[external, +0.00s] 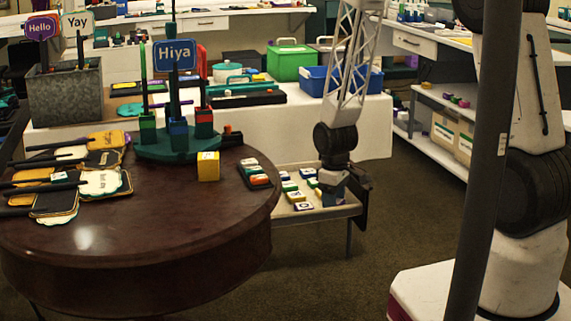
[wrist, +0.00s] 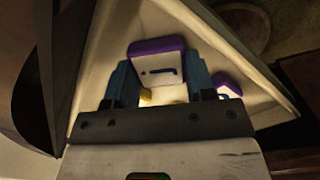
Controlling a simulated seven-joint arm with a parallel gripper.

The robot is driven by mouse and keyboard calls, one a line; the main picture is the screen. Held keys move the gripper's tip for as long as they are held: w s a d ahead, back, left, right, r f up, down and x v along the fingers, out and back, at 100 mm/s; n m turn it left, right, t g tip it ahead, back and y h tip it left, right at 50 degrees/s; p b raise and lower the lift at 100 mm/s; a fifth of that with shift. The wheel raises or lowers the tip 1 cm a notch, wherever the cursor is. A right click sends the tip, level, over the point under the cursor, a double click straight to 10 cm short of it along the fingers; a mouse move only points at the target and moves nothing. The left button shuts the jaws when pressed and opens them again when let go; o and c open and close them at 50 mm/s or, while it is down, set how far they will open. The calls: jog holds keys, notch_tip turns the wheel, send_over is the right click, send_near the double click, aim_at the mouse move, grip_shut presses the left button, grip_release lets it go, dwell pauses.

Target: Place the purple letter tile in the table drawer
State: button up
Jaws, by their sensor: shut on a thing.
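The purple letter tile (wrist: 157,48), purple on its edge with a white face and a dark mark, is between the fingers of my gripper (wrist: 160,78) in the wrist view. My gripper is shut on it. In the external view my gripper (external: 333,188) is low at the right end of the open table drawer (external: 322,212); the held tile is hidden there. The pale drawer (wrist: 98,45) lies around and below the tile in the wrist view. I cannot tell whether the tile touches its bottom.
Several coloured letter tiles (external: 297,196) lie in the drawer left of my gripper. Another purple and white tile (wrist: 228,86) is near my right finger. The round brown table (external: 130,225) bears a yellow block (external: 208,166), a tile rack (external: 256,174) and a sign stand (external: 178,145).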

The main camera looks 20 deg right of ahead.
jog(key=shift+f, duration=0.15)
jog(key=o, duration=0.6)
jog(key=shift+r, duration=0.2)
notch_tip(320, 180, up, 12)
dwell(0.5)
dwell(0.7)
